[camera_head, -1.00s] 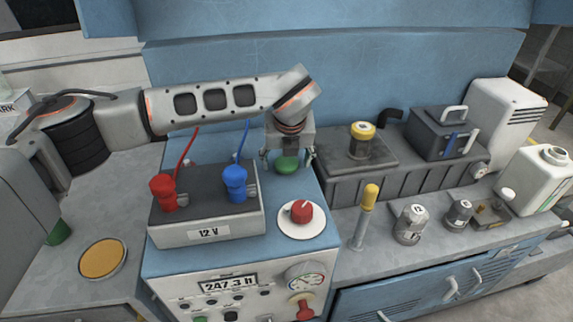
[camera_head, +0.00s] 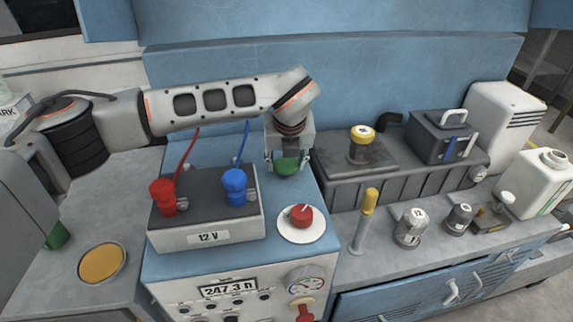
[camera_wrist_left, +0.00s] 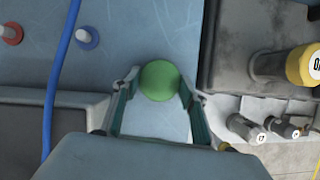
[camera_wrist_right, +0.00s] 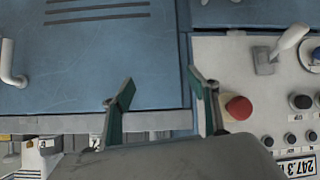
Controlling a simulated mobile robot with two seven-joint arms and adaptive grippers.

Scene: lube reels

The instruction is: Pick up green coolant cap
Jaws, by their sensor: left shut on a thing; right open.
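The green coolant cap (camera_head: 287,166) is on the blue top of the test bench, behind the red knob. My left gripper (camera_head: 287,160) points down over it and is shut on it, a finger on each side. In the left wrist view the round green cap (camera_wrist_left: 159,80) sits between the two fingertips (camera_wrist_left: 160,84). I cannot tell whether the cap still touches the bench top. My right gripper (camera_wrist_right: 158,92) is open and empty in the right wrist view, in front of the bench's blue and white front faces.
A 12 V battery box (camera_head: 207,234) with red and blue clamps stands left of the cap. A red knob on a white disc (camera_head: 302,222) is in front. A grey block with a yellow-capped filter (camera_head: 362,145) is to the right. A yellow-topped post (camera_head: 367,215) and sockets (camera_head: 410,228) stand further right.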

